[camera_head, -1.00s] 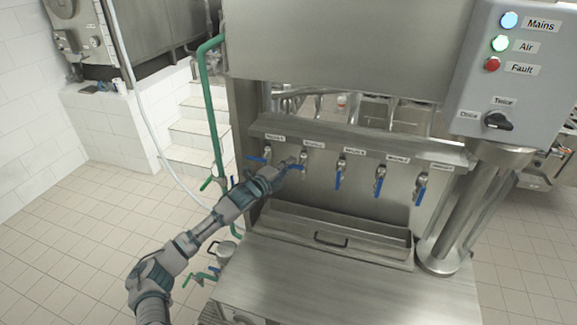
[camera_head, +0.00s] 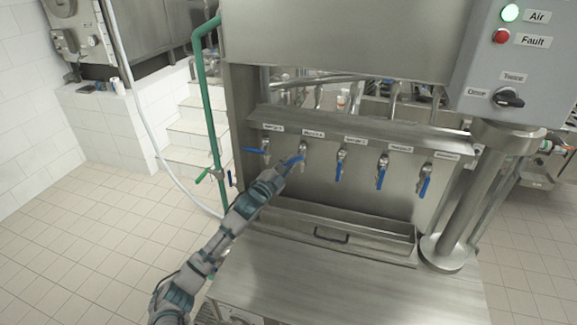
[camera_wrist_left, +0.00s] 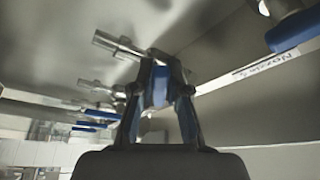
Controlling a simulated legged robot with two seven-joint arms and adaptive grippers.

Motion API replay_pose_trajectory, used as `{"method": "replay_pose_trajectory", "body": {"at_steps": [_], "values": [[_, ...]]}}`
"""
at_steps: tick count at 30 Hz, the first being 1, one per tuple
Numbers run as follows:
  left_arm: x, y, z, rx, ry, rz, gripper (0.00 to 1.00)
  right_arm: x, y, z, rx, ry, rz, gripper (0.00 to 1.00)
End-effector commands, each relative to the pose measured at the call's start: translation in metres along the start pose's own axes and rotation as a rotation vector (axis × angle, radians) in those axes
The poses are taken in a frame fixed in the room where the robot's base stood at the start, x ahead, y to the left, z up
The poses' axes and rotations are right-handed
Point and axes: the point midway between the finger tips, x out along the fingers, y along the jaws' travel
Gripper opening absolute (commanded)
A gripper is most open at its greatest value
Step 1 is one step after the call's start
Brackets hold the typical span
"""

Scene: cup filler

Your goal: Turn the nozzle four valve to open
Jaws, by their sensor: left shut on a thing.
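A row of small taps with blue lever handles lines the steel filler panel. The second tap from the left (camera_head: 303,148), under a label that seems to read Nozzle 4, has its blue handle (camera_head: 294,160) slanting down and to the left. My left gripper (camera_head: 284,168) is at this handle and shut on it. In the left wrist view the gripper's fingers (camera_wrist_left: 162,105) close around the blue handle (camera_wrist_left: 159,86), with the metal tap spout (camera_wrist_left: 118,45) just beyond. The gripper partly hides the handle. My right gripper is not in view.
The leftmost tap's handle (camera_head: 256,151) points sideways to the left. The other blue handles (camera_head: 381,178) to the right hang down. A steel drip tray (camera_head: 375,247) lies below. A control box (camera_head: 520,60) stands at upper right. A green pipe (camera_head: 210,110) runs at left.

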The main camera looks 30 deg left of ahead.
Motion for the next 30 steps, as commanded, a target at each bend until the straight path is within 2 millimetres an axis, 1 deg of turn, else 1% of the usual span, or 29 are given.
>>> {"method": "replay_pose_trajectory", "body": {"at_steps": [1, 6, 12, 21, 30], "values": [[-0.001, 0.011, 0.004, -0.047, -0.007, -0.008, 0.00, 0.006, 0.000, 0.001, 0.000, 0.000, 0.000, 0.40], [0.000, 0.017, 0.003, -0.198, -0.008, -0.070, 0.00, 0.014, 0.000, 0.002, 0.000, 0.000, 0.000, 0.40], [0.001, 0.023, 0.000, -0.374, -0.009, -0.143, 0.00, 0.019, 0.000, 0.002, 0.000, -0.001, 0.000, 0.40], [0.003, 0.032, -0.006, -0.627, -0.012, -0.247, 0.00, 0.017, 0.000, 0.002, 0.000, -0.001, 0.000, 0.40], [0.006, 0.036, -0.011, -0.813, -0.013, -0.325, 0.00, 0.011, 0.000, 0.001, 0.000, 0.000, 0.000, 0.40]]}}
